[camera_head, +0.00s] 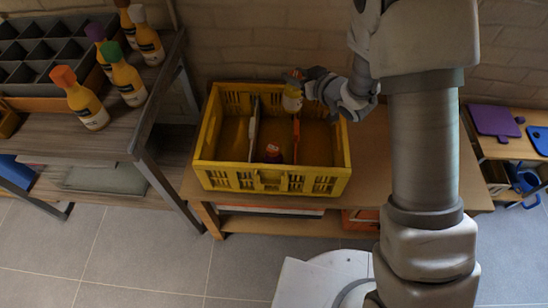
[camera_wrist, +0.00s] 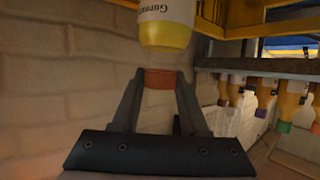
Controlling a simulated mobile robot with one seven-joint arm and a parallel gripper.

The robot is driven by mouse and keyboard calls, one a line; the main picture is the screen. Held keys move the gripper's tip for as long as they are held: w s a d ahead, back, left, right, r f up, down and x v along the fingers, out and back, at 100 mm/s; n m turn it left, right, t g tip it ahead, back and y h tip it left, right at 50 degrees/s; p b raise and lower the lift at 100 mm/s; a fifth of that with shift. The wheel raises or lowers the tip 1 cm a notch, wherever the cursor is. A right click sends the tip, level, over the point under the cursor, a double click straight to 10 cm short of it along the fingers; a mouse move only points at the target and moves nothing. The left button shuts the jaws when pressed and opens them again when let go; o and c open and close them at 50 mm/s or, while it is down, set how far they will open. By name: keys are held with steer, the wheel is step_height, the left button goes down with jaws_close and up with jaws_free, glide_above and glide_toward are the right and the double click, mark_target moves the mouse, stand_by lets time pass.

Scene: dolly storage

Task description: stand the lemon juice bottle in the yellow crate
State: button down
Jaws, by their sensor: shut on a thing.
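My gripper (camera_head: 297,76) is shut on the brown-orange cap (camera_wrist: 159,78) of a bottle with a yellow lower body and a white label (camera_head: 292,98). In the wrist view, which is upside down, the bottle (camera_wrist: 167,32) stands in line between the fingers (camera_wrist: 158,82). I take it for the lemon juice bottle; its label is only partly readable. It is upright at the back of the yellow crate (camera_head: 262,181), near the middle compartment's back end. I cannot tell whether its base is below the rim.
The crate has two dividers and stands on a wooden table (camera_head: 375,170) against a brick wall. A shelf (camera_head: 75,135) at left holds several bottles and a grey divided box (camera_head: 40,55). A table at right holds a purple board (camera_head: 494,121).

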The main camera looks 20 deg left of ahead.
steer(key=s+a+f+n+g+y+b, duration=0.1)
steer(key=a+f+b, duration=0.3)
steer(key=f, duration=0.7)
steer(key=shift+s+a+f+n+g+b, duration=0.3)
steer(key=shift+a+n+g+b, duration=0.15)
steer(key=shift+n, duration=0.25)
steer(key=shift+f, duration=0.15)
steer(key=shift+c, duration=2.1)
jaws_free()
